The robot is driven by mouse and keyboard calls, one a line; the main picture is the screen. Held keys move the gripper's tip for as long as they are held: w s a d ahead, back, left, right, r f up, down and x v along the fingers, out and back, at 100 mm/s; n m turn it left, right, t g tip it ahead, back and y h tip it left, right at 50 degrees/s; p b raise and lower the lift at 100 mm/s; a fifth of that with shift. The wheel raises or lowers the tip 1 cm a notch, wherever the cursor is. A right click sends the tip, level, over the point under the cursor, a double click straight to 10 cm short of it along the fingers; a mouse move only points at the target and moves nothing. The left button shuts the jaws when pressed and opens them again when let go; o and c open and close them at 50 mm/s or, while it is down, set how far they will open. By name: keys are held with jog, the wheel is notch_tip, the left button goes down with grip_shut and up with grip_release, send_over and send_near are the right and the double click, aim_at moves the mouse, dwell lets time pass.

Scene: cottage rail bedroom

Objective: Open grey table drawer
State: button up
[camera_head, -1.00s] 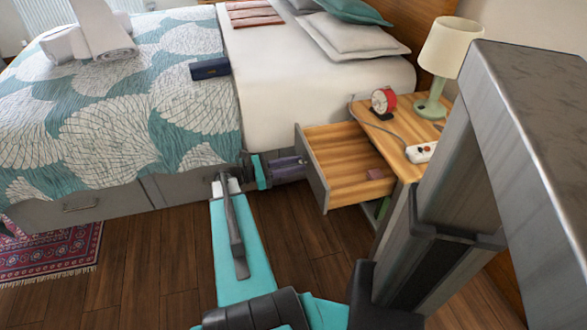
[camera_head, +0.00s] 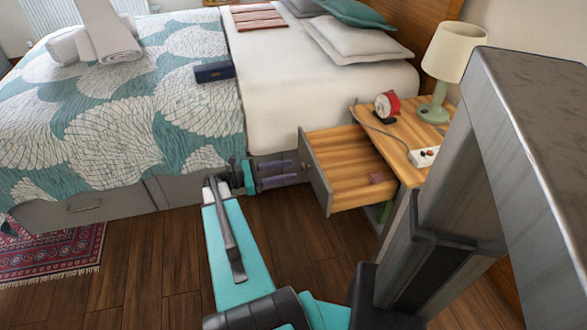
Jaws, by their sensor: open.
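The grey-fronted drawer (camera_head: 315,177) of the bedside table stands pulled well out, its wooden inside showing. The table (camera_head: 405,135) has a wooden top. My gripper (camera_head: 297,173) is open, its two fingers pointing right towards the drawer front. The fingertips are close to the front and hold nothing. The handle on the drawer's outer face is not clearly visible from here.
A lamp (camera_head: 448,65), a red clock (camera_head: 386,105) and a white power strip (camera_head: 424,157) stand on the table. The bed (camera_head: 290,110) with grey under-drawers is behind my gripper. Wooden floor (camera_head: 290,240) is clear in front of the drawer.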

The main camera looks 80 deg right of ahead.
jog(key=p+v, duration=0.1)
jog(key=v, duration=0.8)
jog(key=shift+a, duration=0.1)
dwell(0.3)
